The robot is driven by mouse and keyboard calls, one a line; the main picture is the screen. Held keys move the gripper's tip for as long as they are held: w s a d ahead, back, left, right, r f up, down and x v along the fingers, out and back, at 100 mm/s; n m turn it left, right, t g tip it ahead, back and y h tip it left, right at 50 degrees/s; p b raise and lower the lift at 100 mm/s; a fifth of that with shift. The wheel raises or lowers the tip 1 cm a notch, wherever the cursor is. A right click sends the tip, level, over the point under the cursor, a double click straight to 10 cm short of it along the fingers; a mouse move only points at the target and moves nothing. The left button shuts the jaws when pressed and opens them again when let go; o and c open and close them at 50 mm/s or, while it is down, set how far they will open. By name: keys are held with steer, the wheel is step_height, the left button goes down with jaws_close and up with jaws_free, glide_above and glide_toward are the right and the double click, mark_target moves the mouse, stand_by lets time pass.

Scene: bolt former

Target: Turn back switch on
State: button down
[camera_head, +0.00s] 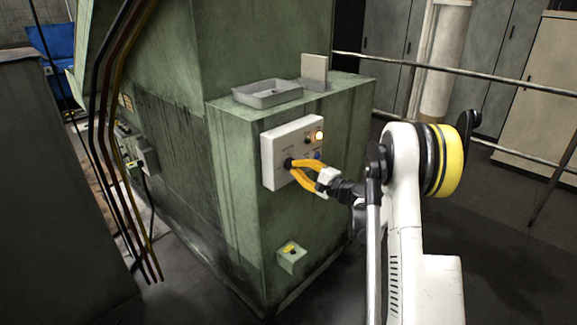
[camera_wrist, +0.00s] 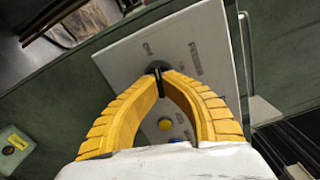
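A light grey control panel (camera_head: 275,150) is fixed to the side of the green machine; it fills the middle of the wrist view (camera_wrist: 205,45). A black switch (camera_wrist: 158,80) sits on the panel, mostly hidden by the fingers. My gripper (camera_head: 290,165) reaches in from the right, and its yellow fingertips (camera_wrist: 158,72) are closed on either side of the switch, at the panel face. The switch's turned position is hard to read.
A lit lamp (camera_head: 319,135) and a blue button (camera_head: 317,155) are on the panel. A small box with a yellow top (camera_head: 291,250) is lower on the machine. A grey tray (camera_head: 268,97) lies on the ledge above.

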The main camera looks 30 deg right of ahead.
steer(key=m+b, duration=0.1)
steer(key=m, duration=0.7)
steer(key=shift+w+a+r+b, duration=0.1)
steer(key=shift+b, duration=0.2)
steer(key=c, duration=1)
jaws_free()
steer(key=shift+o, duration=0.7)
steer(key=shift+a, duration=0.15)
steer(key=b+v, duration=0.1)
steer(key=v, duration=0.7)
